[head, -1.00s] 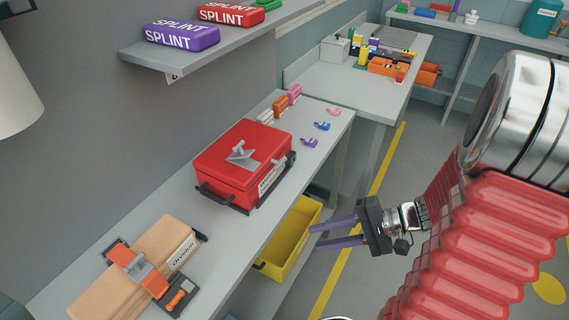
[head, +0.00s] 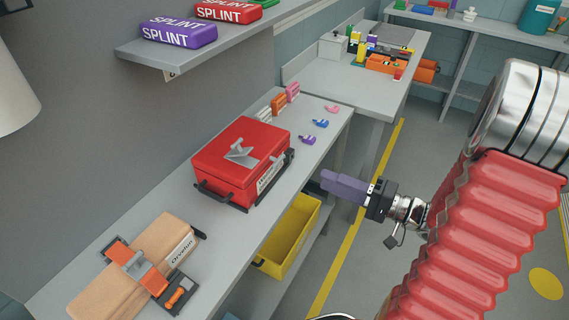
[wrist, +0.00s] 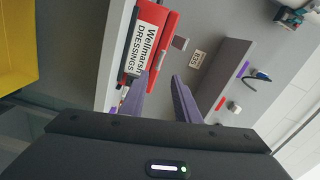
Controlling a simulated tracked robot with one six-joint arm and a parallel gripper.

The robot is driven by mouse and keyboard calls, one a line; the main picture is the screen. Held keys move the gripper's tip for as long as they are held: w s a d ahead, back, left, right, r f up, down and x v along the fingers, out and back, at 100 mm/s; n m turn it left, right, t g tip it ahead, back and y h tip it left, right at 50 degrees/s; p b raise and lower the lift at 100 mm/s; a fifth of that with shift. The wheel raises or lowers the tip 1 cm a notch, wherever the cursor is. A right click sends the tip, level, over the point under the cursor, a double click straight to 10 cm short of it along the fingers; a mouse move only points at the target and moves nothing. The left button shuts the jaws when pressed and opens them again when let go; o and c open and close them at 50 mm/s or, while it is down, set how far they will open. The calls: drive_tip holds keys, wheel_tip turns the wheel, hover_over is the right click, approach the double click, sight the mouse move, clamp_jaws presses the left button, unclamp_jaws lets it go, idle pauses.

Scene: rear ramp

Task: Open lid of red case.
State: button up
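The red case (head: 225,160) stands closed on the grey bench in the head view, with a grey metal fitting (head: 241,153) on its lid and black handles and rails low on its sides. In the wrist view, part of the red case (wrist: 171,25) and its "Wellmarsh DRESSINGS" label show ahead of the fingers. My gripper (head: 324,181) is off the bench's front edge, to the right of the case and apart from it. Its two purple fingers (wrist: 159,77) are spread and empty in the wrist view. They overlap in the head view.
A tan case (head: 140,270) with an orange strap lies nearer on the bench. Small coloured clips (head: 320,124) lie beyond the red case. A yellow bin (head: 290,235) sits below the bench edge. A shelf with splint packs (head: 178,34) overhangs the bench at the back.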

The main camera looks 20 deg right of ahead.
drive_tip(key=shift+w+a, duration=0.1)
drive_tip(key=shift+x, duration=6.75)
drive_tip(key=shift+c, duration=0.4)
drive_tip(key=shift+f, duration=0.1)
clamp_jaws()
